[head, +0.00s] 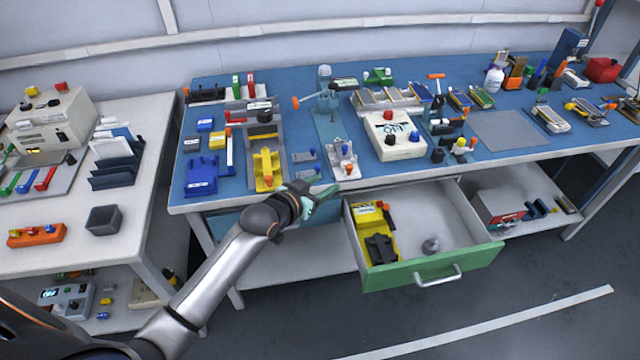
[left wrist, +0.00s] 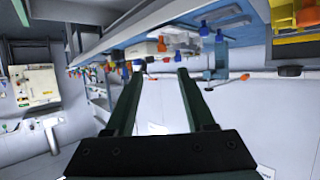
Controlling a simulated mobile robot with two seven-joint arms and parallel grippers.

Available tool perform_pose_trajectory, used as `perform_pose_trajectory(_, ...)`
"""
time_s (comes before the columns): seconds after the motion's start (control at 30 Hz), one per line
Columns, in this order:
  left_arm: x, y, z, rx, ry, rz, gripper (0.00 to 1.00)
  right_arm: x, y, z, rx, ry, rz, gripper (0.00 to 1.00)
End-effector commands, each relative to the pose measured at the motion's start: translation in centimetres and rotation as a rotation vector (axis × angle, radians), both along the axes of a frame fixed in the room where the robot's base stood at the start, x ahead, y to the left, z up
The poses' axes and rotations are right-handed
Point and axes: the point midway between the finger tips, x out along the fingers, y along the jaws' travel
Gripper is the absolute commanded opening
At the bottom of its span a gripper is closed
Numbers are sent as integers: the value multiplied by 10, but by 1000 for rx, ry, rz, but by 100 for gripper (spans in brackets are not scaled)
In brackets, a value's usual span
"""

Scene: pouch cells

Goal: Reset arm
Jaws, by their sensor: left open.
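My left arm reaches in from the lower left of the head view. Its left gripper (head: 318,202) is near the front edge of the blue-topped bench (head: 497,134), just left of the open drawer (head: 474,251). In the left wrist view the two dark green fingers of this gripper (left wrist: 156,74) stand apart, with nothing held between them. My right gripper shows in neither view.
The drawer with a green front holds a yellow holder (head: 368,219) and a small grey part (head: 430,246). Tools and fixtures crowd the bench top. A side table (head: 140,185) stands at the left with a grey bin (head: 103,220). Floor at the lower right is clear.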

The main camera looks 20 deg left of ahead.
Motion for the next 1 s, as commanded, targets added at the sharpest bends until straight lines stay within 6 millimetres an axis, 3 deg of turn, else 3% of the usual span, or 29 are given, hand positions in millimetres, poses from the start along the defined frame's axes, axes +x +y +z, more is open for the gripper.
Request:
perform_pose_trajectory(0.67,-8,0,-2,1,6,-1,55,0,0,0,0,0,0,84)
perform_pose_trajectory(0.77,-26,-4,-21,2,35,-3,55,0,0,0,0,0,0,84)
perform_pose_trajectory(0.83,-51,-10,-45,4,73,-6,55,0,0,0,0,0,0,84)
perform_pose_trajectory(1.0,-136,-27,-106,11,186,-13,55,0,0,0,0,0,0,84)
